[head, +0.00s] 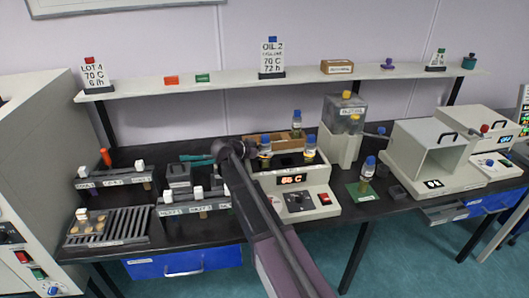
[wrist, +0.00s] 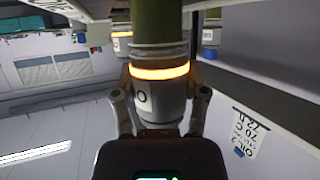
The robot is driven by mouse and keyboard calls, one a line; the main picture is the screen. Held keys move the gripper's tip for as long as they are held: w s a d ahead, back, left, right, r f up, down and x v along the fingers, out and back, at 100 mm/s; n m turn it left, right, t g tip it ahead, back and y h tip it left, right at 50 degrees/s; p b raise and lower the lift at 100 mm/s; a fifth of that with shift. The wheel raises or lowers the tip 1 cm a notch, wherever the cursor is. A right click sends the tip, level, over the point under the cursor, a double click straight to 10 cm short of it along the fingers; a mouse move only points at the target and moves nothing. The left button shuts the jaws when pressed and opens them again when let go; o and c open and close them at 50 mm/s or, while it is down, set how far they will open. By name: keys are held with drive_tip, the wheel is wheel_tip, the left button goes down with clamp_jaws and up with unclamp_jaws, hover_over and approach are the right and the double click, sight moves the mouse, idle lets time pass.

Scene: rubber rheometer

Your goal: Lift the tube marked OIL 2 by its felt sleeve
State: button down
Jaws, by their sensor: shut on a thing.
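In the wrist view my gripper (wrist: 158,82) is shut on a tube (wrist: 158,105). One finger presses on each side of its grey, labelled part, where a letter O shows. An orange band circles the tube above the label, and olive green shows above that. I cannot tell which part is the felt sleeve, and the rest of the marking is out of sight. In the head view my gripper (head: 248,149) is beside a blue-capped tube (head: 265,146) at the back left of the heater block (head: 293,193). The OIL 2 sign (head: 271,60) stands on the shelf.
Other blue-capped tubes (head: 310,148) stand close by, one at the back (head: 297,122) and one on a green mat (head: 367,170). A clear-topped dispenser (head: 343,118) stands right of the block. Racks (head: 113,178) fill the left bench. The shelf (head: 225,83) runs overhead.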

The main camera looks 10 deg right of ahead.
sight(265, 135)
drive_tip(key=shift+r+p, duration=3.65)
drive_tip(key=shift+r, duration=0.3)
